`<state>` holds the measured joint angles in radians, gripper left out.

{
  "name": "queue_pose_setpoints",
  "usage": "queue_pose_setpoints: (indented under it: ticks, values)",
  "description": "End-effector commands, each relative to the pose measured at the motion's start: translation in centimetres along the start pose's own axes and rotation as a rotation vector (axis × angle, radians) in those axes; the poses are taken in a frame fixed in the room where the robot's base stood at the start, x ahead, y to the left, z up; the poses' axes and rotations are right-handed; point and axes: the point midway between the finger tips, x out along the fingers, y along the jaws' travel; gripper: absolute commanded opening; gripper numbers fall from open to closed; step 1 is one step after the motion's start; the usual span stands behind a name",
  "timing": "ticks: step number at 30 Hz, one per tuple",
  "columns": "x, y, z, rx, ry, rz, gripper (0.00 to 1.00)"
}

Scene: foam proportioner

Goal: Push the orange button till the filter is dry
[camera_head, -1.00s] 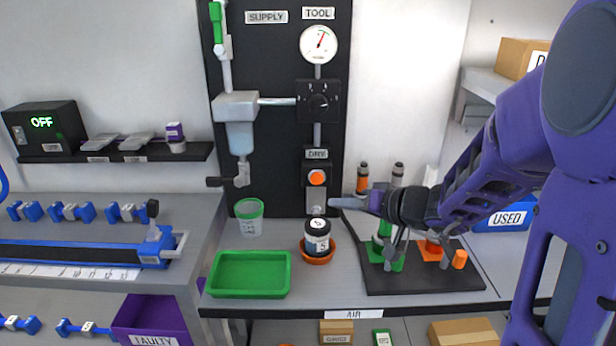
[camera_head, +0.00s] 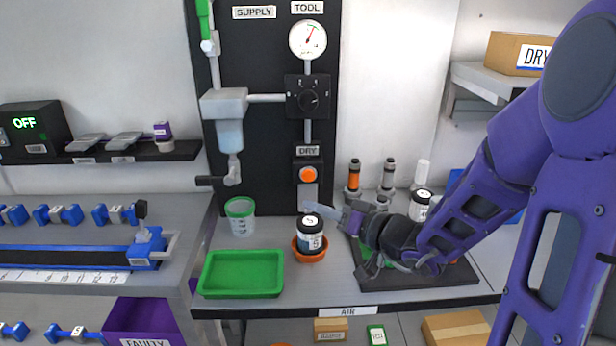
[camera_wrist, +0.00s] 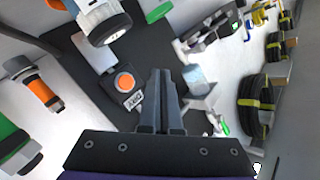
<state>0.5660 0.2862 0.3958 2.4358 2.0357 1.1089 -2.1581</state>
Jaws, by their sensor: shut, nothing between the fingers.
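The orange button (camera_head: 308,174) sits on a dark box under the DRY label (camera_head: 308,150) on the black panel. It also shows in the wrist view (camera_wrist: 125,82), left of the fingertips. My gripper (camera_head: 322,213) is shut and empty, its tips pointing left, below and slightly right of the button and apart from it. In the wrist view the closed fingers (camera_wrist: 160,75) point toward the panel.
A gauge (camera_head: 308,40) and a black dial box (camera_head: 307,97) are above the button. A clear bowl unit (camera_head: 230,133) hangs left. A green tray (camera_head: 241,273) and a green-rimmed cup (camera_head: 240,216) stand on the bench. A black board (camera_head: 450,278) lies under my arm.

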Motion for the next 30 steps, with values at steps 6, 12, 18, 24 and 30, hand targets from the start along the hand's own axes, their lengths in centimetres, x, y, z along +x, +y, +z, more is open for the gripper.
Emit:
queue_pose_setpoints:
  ticks: [6, 12, 18, 24, 30]
  values:
    - [1.3, 0.8, -1.3, 0.003, 0.000, -0.001, 0.00]
    - [3.4, 2.1, -2.9, 0.004, 0.000, -0.002, 0.00]
    - [5.2, 3.8, -3.4, -0.004, 0.000, -0.002, 0.00]
    - [6.0, 4.3, -4.2, -0.001, 0.000, 0.000, 0.00]
    - [6.1, 4.4, -4.4, 0.000, -0.001, 0.000, 0.00]
